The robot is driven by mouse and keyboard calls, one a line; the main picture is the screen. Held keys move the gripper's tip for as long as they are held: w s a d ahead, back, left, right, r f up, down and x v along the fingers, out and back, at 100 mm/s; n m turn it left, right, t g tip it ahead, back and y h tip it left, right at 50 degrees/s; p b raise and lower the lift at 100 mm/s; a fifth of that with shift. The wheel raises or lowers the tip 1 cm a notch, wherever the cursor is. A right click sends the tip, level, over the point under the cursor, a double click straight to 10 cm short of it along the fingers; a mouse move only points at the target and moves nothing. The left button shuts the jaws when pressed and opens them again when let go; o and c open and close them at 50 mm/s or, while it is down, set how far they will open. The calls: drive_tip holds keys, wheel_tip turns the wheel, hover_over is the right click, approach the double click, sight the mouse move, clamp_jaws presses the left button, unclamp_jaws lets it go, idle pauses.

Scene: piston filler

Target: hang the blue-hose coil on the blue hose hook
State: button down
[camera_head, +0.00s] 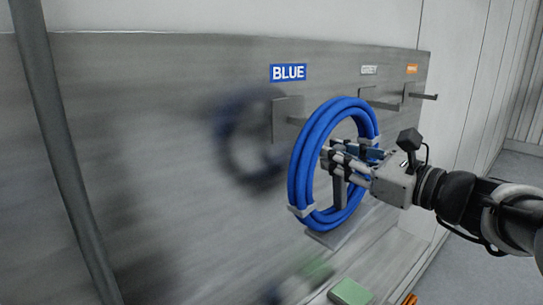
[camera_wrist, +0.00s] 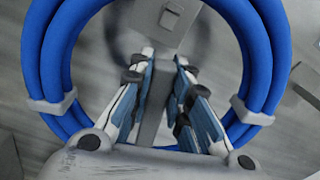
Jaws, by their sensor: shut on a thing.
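The blue-hose coil (camera_head: 301,165) is an upright ring of blue hose with pale ties, held in front of the grey panel. My gripper (camera_head: 328,157) reaches into the ring from the right. In the wrist view its fingers (camera_wrist: 163,62) are shut on a grey bar within the ring, and the coil (camera_wrist: 52,60) surrounds them. The blue hose hook (camera_head: 284,116) is a grey plate with a short peg, under the BLUE label (camera_head: 289,72). It is behind and left of the coil's top; the coil hides the peg's end. The hook plate (camera_wrist: 150,22) also shows through the ring.
Two more hooks are to the right: one under a grey label (camera_head: 369,70), one under an orange label (camera_head: 411,69). A grey pole (camera_head: 55,140) stands at left. A green block (camera_head: 349,292) is at the bottom. The panel left of the coil is bare.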

drive_tip(key=shift+f+b+x, duration=0.15)
drive_tip(key=shift+x, duration=0.85)
drive_tip(key=shift+f+b+x, duration=0.15)
drive_tip(key=shift+f+x, duration=0.05)
drive_tip(key=shift+x, duration=0.75)
drive_tip(key=shift+f+b+x, duration=0.15)
drive_tip(key=shift+x, duration=0.85)
drive_tip(key=c, duration=1.4)
unclamp_jaws()
drive_tip(key=shift+f, duration=0.2)
